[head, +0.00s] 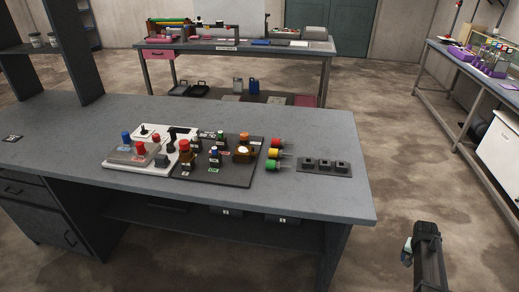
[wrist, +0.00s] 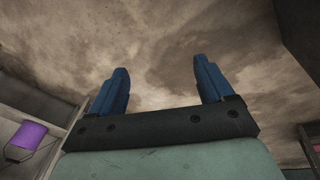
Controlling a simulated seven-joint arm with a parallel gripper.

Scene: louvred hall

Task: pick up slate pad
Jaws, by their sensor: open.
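No single thing is clearly the slate pad.
A white tray (head: 116,163) with coloured knobs adjoins the mat's left. Red, yellow and green pieces (head: 273,153) stand between mat and block. The table's front right (head: 340,203) is clear. A purple bucket (wrist: 27,138) shows left in the wrist view.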

